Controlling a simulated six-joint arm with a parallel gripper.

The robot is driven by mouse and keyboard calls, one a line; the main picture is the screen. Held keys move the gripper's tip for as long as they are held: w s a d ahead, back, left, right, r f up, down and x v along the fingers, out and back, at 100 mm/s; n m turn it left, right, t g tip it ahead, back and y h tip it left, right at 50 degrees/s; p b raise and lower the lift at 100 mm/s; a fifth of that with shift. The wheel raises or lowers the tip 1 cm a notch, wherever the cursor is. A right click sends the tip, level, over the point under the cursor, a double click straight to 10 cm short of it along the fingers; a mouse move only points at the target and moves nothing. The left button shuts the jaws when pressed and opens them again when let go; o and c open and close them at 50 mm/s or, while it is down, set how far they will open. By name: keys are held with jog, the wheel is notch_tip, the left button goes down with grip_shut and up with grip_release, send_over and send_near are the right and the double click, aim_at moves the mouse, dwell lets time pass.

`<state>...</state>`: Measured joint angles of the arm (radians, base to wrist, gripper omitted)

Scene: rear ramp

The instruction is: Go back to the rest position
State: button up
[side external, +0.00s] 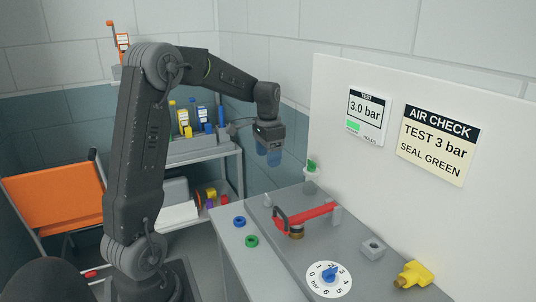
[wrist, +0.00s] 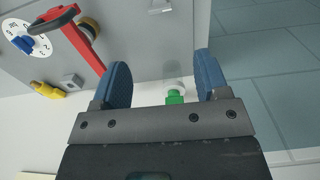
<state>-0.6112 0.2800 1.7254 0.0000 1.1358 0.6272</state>
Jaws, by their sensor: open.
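My gripper (side external: 268,158) is held up in the air behind the far end of the grey workbench (side external: 235,262), pointing down. In the wrist view its two blue fingers (wrist: 163,75) stand wide apart with nothing between their tips. A green piece (side external: 311,165) in a pale holder on the white panel is to the right of my gripper, apart from it in the side view. The green piece (wrist: 175,97) shows between the fingers in the wrist view, beyond them.
The bench carries a red lever (side external: 312,214), a dial with a blue knob (side external: 329,274), a grey block (side external: 372,249), a yellow fitting (side external: 414,274), a blue ring (side external: 239,221) and a green ring (side external: 252,241). A shelf cart (side external: 205,155) and orange panel (side external: 55,207) stand behind.

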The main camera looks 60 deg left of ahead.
jog(key=s+d+r+t, duration=0.1)
jog(key=s+d+r, duration=0.2)
jog(key=d, duration=0.5)
jog(key=s+d+r+t, duration=0.2)
jog(key=s+d+r, duration=0.1)
jog(key=d, duration=0.5)
jog(key=s+d+t, duration=0.2)
jog(key=s+d, duration=0.7)
jog(key=s, duration=0.1)
jog(key=shift+s+f+t, duration=0.3)
jog(key=shift+s+f, duration=0.05)
